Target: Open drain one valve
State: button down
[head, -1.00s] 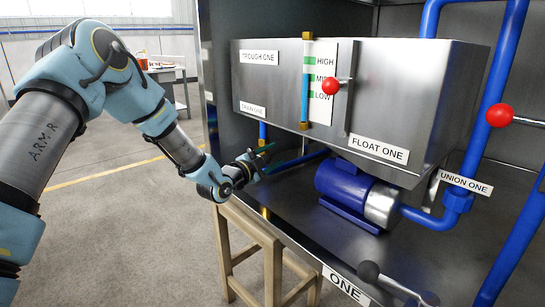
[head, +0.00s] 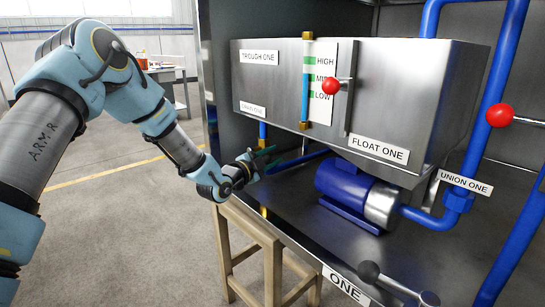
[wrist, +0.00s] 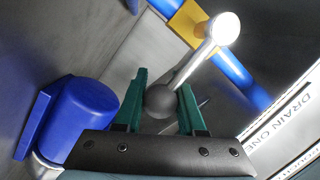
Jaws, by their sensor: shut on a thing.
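My gripper (head: 266,156) is below the left end of the steel trough. In the wrist view, its green fingers (wrist: 162,84) are shut on the dark ball knob (wrist: 160,101) of the drain one valve lever. The metal lever rod (wrist: 191,66) runs from the knob to a bright round end beside a brass valve body (wrist: 183,20) on a blue pipe (wrist: 238,74). The DRAIN ONE label (wrist: 277,120) is at the right of the wrist view. In the head view my gripper hides the valve lever.
The steel trough (head: 278,87) hangs above, with a red-knobbed lever (head: 331,87) at its front. A blue pump (head: 340,185) stands to the right of my gripper. A wooden stool (head: 250,235) stands below the arm. Open floor lies to the left.

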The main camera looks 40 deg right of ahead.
jog(key=shift+f, duration=0.1)
dwell(0.6)
jog(key=f+m+b, duration=0.1)
jog(key=b, duration=0.3)
jog(key=f+m+b, duration=0.1)
jog(key=m+b, duration=0.1)
jog(key=b, duration=0.2)
jog(key=f+m+h+b, duration=0.1)
jog(key=f+m+b, duration=0.1)
jog(key=b, duration=0.3)
jog(key=shift+w, duration=0.3)
jog(key=m+b, duration=0.1)
jog(key=b, duration=0.2)
jog(key=w+f+m+g+b, duration=0.1)
jog(key=m+b, duration=0.1)
jog(key=b, duration=0.1)
jog(key=shift+f+m+h, duration=0.3)
jog(key=m+b, duration=0.1)
jog(key=b, duration=0.2)
jog(key=shift+w+f+m, duration=0.15)
jog(key=shift+w+m, duration=0.25)
jog(key=shift+w+m+b, duration=0.2)
jog(key=shift+m+b, duration=0.2)
jog(key=shift+b, duration=0.35)
jog(key=c, duration=0.5)
grip_release()
jog(key=shift+d, duration=0.1)
